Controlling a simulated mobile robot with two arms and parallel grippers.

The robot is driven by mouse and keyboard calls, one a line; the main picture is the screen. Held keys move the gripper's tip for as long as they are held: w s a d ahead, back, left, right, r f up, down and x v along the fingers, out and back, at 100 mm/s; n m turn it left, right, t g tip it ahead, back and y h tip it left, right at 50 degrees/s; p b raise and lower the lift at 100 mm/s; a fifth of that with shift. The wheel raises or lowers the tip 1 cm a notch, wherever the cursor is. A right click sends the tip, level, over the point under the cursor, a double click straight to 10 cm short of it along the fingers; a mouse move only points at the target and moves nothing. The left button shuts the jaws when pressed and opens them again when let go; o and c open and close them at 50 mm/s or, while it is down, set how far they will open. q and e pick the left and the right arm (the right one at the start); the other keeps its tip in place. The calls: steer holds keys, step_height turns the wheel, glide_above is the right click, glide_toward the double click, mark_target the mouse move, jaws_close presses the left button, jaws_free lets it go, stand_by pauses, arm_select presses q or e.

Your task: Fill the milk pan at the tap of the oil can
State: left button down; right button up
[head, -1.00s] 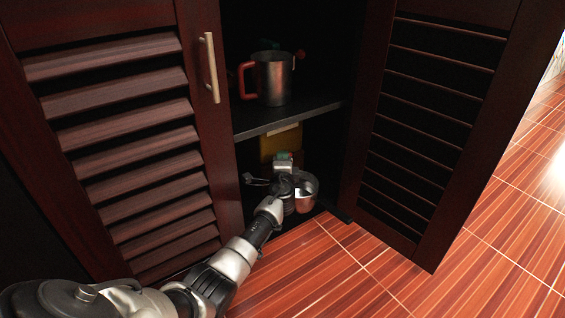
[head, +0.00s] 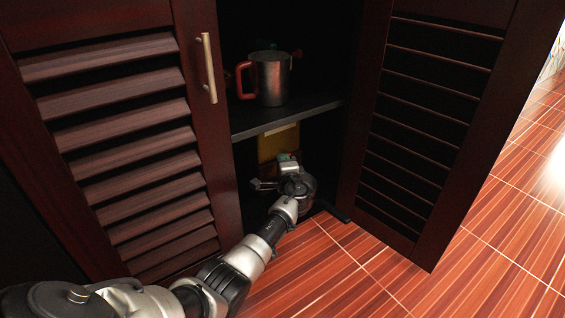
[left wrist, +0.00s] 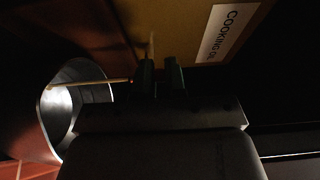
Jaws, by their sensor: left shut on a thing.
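The oil can (head: 267,148) is a yellow-brown box low in the cupboard. Its "COOKING OIL" label (left wrist: 226,32) shows in the left wrist view. My left gripper (head: 287,160) is in front of the can; its dark fingers (left wrist: 161,72) are shut, apparently on the thin handle of the milk pan. The milk pan (left wrist: 82,100) is a shiny round metal vessel, left of the fingers in the wrist view. In the head view the gripper hides most of the pan (head: 309,190). I cannot clearly make out the tap. My right gripper is not in view.
A metal mug with a red handle (head: 270,78) stands on the dark shelf (head: 290,117) above the gripper. Open louvred doors flank the opening, left (head: 135,150) and right (head: 425,120). The tiled floor (head: 340,270) in front is clear.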

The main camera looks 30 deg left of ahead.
arm_select(q)
steer(key=c, duration=1.2)
jaws_free()
steer(key=shift+p+v, duration=3.3)
steer(key=shift+v, duration=2.15)
